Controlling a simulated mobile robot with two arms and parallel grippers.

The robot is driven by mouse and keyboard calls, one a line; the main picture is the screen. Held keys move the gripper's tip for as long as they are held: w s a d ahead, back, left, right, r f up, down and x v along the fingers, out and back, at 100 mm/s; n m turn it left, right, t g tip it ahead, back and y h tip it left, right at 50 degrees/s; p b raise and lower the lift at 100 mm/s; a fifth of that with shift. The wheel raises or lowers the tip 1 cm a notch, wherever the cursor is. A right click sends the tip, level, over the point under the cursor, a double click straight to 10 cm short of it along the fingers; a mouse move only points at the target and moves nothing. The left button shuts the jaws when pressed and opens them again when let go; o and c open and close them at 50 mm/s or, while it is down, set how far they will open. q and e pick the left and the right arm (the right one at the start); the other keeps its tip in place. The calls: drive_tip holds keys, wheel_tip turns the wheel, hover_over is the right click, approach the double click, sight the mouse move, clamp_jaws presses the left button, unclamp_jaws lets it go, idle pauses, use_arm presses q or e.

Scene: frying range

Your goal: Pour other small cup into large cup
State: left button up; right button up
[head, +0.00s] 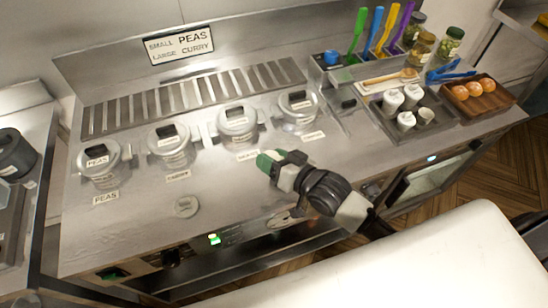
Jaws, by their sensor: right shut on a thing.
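My right gripper (275,160) reaches over the front of the steel counter from the lower right. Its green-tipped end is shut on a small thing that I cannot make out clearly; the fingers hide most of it. Several small white cups (392,101) stand on a dark tray at the right. Which of these is the large cup I cannot tell. My left gripper is not in view.
Several lidded pots sit in the counter, among them the peas pot (98,158). A sign (179,44) reads small peas, large curry. Coloured utensils (377,30), jars and a wooden tray of orange-brown round items (478,104) are at the right. The front-left counter is mostly clear.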

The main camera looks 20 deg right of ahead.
drive_tip(key=shift+f+n+b, duration=0.4)
drive_tip(key=shift+n+b, duration=0.05)
drive_tip(key=shift+n, duration=0.25)
drive_tip(key=shift+r+n+t+h+p, duration=0.1)
drive_tip(key=shift+n+t+h+p, duration=0.25)
drive_tip(key=shift+n, duration=0.35)
drive_tip(key=shift+w+f+n, duration=0.1)
drive_tip(key=shift+f+n, duration=0.1)
drive_tip(key=shift+n, duration=0.6)
drive_tip(key=shift+r+p, duration=0.55)
drive_tip(key=shift+r, duration=0.2)
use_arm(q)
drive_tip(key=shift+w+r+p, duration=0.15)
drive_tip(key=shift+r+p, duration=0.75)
use_arm(e)
drive_tip(key=shift+d+r, duration=0.1)
drive_tip(key=shift+r, duration=0.75)
